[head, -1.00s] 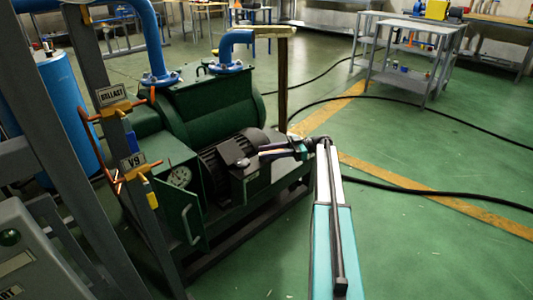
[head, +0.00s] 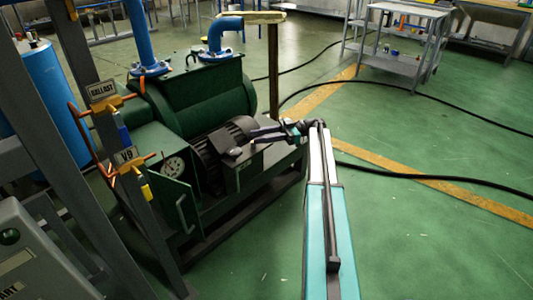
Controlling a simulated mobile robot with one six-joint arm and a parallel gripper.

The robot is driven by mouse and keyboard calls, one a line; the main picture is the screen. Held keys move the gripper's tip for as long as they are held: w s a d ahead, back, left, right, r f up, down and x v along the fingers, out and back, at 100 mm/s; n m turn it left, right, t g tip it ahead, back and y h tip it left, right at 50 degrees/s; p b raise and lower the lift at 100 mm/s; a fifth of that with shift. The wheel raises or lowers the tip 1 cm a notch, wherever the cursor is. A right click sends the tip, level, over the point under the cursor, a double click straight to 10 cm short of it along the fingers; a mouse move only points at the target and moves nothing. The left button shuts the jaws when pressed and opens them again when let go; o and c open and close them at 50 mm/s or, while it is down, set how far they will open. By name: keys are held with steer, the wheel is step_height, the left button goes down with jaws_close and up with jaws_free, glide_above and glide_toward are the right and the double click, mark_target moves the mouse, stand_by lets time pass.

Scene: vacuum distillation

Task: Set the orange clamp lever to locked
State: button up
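My gripper (head: 256,134) is at the end of my teal and white arm, pointing left above the dark ribbed motor and its box on the green pump. It is small and dark against the machine, and I cannot tell whether its fingers are apart. I see nothing held in it.
The green pump (head: 190,95) fills the middle left. Grey frame posts (head: 98,130) with BALLAST (head: 102,90) and V9 (head: 126,155) labels and copper-coloured pipes stand in front. A wooden-topped post (head: 273,70) rises behind the motor. The green floor at right is open, crossed by a black hose (head: 430,180).

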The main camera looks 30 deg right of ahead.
steer(key=s+p, duration=0.1)
steer(key=p, duration=0.1)
steer(key=s+p, duration=0.1)
steer(key=p, duration=0.1)
steer(key=s+a+p, duration=0.1)
steer(key=p, duration=0.1)
steer(key=shift+r+p, duration=0.35)
steer(key=shift+p, duration=0.05)
steer(key=p, duration=0.1)
steer(key=s+p, duration=0.1)
steer(key=p, duration=0.1)
steer(key=shift+s+a+p, duration=0.1)
steer(key=shift+a+p, duration=0.15)
steer(key=shift+p, duration=0.05)
steer(key=s+a+p, duration=0.3)
steer(key=s+p, duration=0.5)
steer(key=p, duration=0.7)
steer(key=shift+s+a+r, duration=0.15)
steer(key=shift+r, duration=0.2)
steer(key=shift+f, duration=0.1)
stand_by(0.5)
